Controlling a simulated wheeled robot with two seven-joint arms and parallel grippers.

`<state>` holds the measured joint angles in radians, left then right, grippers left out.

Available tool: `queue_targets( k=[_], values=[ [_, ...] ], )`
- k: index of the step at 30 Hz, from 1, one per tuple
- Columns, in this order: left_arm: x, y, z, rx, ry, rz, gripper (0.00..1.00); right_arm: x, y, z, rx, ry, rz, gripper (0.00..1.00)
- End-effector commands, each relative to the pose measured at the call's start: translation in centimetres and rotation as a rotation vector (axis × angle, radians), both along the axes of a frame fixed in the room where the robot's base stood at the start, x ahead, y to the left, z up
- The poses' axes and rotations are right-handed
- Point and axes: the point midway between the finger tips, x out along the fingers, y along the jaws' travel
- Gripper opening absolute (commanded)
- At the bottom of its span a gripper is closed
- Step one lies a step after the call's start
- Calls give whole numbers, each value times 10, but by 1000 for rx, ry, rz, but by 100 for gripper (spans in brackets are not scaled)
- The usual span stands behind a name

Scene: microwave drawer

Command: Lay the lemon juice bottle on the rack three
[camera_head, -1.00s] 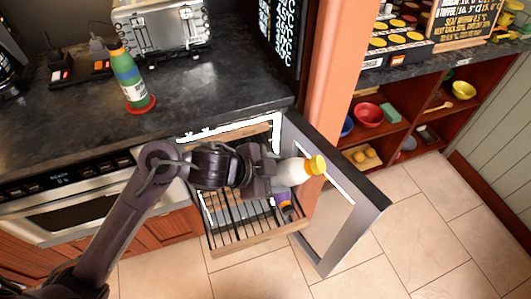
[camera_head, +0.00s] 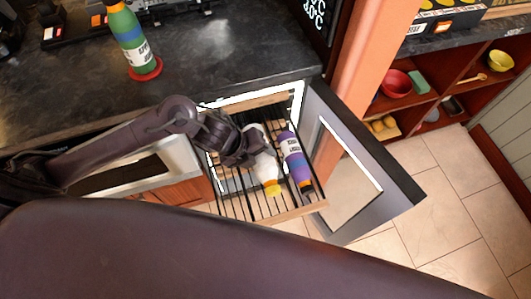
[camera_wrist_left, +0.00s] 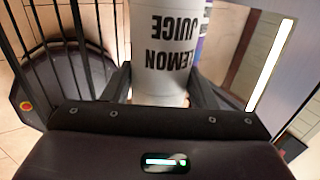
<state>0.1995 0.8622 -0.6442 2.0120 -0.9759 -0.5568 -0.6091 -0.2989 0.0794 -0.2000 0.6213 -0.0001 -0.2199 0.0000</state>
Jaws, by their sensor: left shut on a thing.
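The lemon juice bottle (camera_head: 268,172) is white with a yellow cap. In the head view it lies in or just above the pulled-out slatted rack (camera_head: 262,212), its cap toward the rack's front edge; I cannot tell whether it touches the slats. My left gripper (camera_head: 252,153) is shut on the bottle and hides part of it. In the left wrist view the bottle (camera_wrist_left: 166,50) fills the space between the fingers, with its "LEMON JUICE" label upside down. My right gripper is not in view.
A purple bottle (camera_head: 294,162) lies in the rack to the right of the lemon juice bottle. The open door (camera_head: 390,165) stands to the right. A green bottle (camera_head: 130,40) stands on a red coaster on the dark counter (camera_head: 215,60). The rack's left slats are clear.

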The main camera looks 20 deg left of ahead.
Motion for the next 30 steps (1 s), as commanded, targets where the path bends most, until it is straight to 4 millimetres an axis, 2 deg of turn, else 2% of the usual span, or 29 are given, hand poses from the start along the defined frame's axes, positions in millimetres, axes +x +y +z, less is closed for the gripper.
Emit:
queue_targets(
  k=[18,24,30],
  values=[
    [1,0,-67,0,-1,3,16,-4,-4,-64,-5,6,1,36],
    [1,0,-80,-1,-2,3,16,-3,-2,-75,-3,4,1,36],
    [1,-1,-81,-2,-1,4,16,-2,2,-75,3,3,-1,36]
  ],
)
